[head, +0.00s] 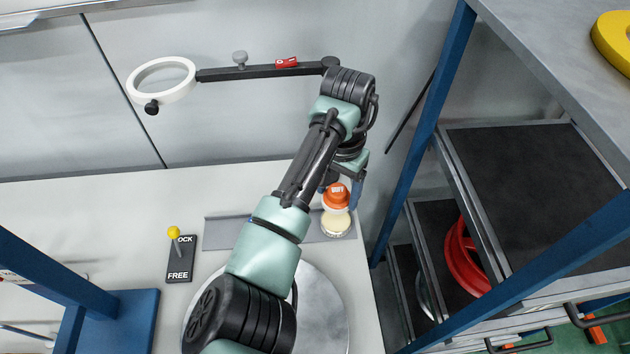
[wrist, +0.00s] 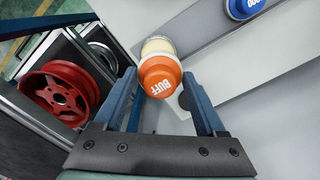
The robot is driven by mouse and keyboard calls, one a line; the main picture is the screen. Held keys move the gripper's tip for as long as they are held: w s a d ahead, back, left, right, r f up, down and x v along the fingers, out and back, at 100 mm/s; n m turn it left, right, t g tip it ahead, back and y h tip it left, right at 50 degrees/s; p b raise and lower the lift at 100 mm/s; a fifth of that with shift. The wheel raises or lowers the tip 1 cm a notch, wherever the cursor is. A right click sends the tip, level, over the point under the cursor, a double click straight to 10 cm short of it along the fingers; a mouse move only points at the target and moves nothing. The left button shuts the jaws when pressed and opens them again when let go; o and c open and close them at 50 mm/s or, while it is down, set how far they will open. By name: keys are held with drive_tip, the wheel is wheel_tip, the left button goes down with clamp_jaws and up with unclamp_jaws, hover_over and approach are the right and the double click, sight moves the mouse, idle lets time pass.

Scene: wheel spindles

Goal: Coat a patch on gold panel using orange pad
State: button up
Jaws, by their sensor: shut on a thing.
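The orange pad (head: 336,197) is a round orange knob marked BUFF with a cream underside, at the right end of a grey strip (head: 228,232) on the bench. My gripper (head: 341,196) comes down over it from above. In the wrist view the orange pad (wrist: 160,76) sits between the two blue fingers of my gripper (wrist: 160,84), which are shut on it. I cannot tell whether its cream face touches the strip or is just above it. I see no gold panel in either view.
A blue round thing (wrist: 246,8) lies on the strip in the wrist view. A grey disc (head: 325,310) on the bench is partly hidden by my arm. A LOCK/FREE lever (head: 181,258) stands left. A ring lamp (head: 190,90) hangs behind. A rack with a red wheel (head: 460,258) stands right.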

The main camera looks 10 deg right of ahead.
sight(336, 221)
drive_tip(key=shift+d+f+b, duration=0.2)
drive_tip(key=shift+f+b, duration=0.15)
drive_tip(key=shift+f, duration=0.05)
wheel_tip(336, 221, down, 5)
drive_tip(key=b, duration=0.6)
drive_tip(key=shift+f, duration=0.2)
drive_tip(key=shift+f, duration=0.45)
idle(0.5)
drive_tip(key=shift+s+f, duration=0.1)
drive_tip(key=shift+f, duration=0.05)
idle(1.8)
wheel_tip(336, 221, up, 7)
drive_tip(key=p, duration=0.8)
idle(0.8)
